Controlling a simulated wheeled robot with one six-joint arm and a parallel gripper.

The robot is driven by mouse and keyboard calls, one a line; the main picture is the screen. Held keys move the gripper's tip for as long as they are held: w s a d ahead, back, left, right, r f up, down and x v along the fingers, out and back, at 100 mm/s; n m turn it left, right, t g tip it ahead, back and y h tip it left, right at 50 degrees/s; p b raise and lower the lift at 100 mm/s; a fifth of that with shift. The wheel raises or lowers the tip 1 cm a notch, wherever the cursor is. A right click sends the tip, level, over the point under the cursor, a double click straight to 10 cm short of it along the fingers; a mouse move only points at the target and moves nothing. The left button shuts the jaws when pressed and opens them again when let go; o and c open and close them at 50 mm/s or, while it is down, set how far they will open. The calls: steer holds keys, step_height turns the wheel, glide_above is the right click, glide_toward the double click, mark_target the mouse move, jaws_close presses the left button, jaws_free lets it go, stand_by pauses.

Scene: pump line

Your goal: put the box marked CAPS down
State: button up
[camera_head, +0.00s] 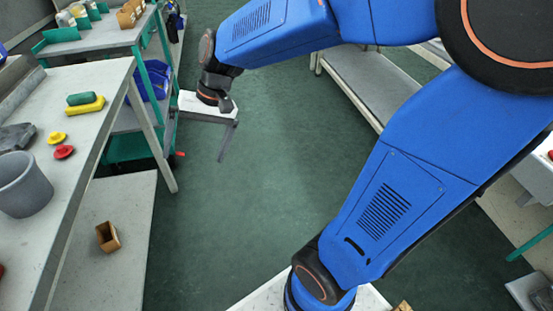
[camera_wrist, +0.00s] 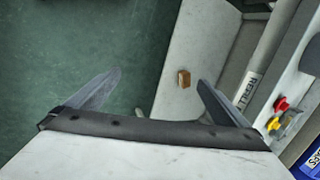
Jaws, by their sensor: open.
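A small brown open-topped box (camera_head: 108,236) stands on the pale low shelf at the lower left of the head view. It also shows in the wrist view (camera_wrist: 184,79), on the pale shelf beyond and between my fingers. No marking on it can be read, so I cannot tell whether it is the CAPS box. My gripper (camera_head: 227,143) is above the green floor beside the cart, well apart from this box. In the wrist view my gripper (camera_wrist: 158,92) has its two fingers spread wide with nothing between them.
The grey bench (camera_head: 85,140) holds a grey cup (camera_head: 24,185), green and yellow pieces and small red and yellow caps. A cart (camera_head: 108,36) behind carries brown boxes (camera_head: 130,12) and a blue bin (camera_head: 155,80). The green floor (camera_head: 215,220) in the middle is clear.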

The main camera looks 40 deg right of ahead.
steer(key=s+d+r+n+t+h, duration=0.1)
steer(key=s+d+t+h, duration=0.3)
steer(key=s+d, duration=1)
steer(key=shift+s+r+n+h, duration=0.15)
steer(key=shift+s+n+h, duration=0.35)
steer(key=shift+s+n, duration=0.45)
